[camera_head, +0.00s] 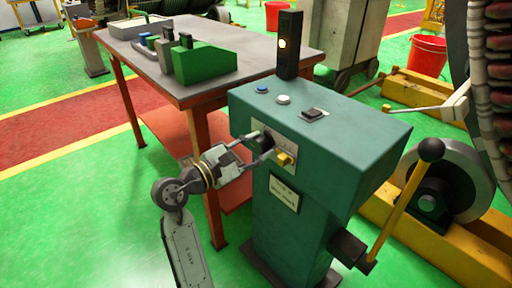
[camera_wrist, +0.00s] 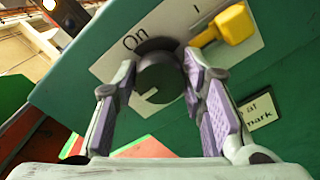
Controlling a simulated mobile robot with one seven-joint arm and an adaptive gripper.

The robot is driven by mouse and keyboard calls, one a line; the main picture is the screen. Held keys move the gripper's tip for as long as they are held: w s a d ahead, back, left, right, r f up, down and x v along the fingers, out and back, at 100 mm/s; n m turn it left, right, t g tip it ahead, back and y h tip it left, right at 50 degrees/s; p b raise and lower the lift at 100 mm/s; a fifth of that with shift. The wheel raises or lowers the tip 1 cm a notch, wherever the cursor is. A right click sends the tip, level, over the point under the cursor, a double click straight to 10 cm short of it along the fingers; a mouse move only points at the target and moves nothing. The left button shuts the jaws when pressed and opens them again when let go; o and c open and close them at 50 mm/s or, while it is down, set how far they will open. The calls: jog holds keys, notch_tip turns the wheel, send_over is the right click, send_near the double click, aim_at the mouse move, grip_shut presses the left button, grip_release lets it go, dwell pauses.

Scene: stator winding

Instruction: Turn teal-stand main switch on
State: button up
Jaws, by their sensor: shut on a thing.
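The teal stand (camera_head: 330,135) has a white switch plate (camera_head: 259,127) on its side face. In the wrist view the plate (camera_wrist: 113,62) carries the word "On" above a dark round switch knob (camera_wrist: 160,80). My gripper (camera_head: 268,150) reaches the plate from the left. In the wrist view its purple-padded fingers (camera_wrist: 160,72) are closed on either side of the knob. A yellow handle (camera_head: 285,158) sits just right of the knob and also shows in the wrist view (camera_wrist: 235,25). The knob is mostly hidden by my fingers in the head view.
A label plate (camera_head: 284,193) is below the switch. Blue (camera_head: 262,88) and white (camera_head: 283,99) buttons and a black post (camera_head: 289,45) with a lit white lamp are on top. A lever (camera_head: 405,200) stands right. A table (camera_head: 240,50) is behind left.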

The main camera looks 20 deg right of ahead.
jog(key=shift+m, duration=0.4)
jog(key=m, duration=0.3)
jog(key=shift+f+m, duration=0.1)
jog(key=shift+m, duration=0.3)
jog(key=m+b, duration=0.1)
jog(key=m, duration=0.3)
jog(key=shift+s+f+m, duration=0.1)
jog(key=shift+f+m, duration=0.05)
jog(key=shift+m, duration=0.15)
jog(key=m+b, duration=0.3)
jog(key=m, duration=0.2)
jog(key=shift+f, duration=0.15)
jog(key=shift+m+b, duration=0.95)
jog(key=shift+m, duration=1.05)
jog(key=o, duration=1.2)
jog(key=shift+c, duration=0.2)
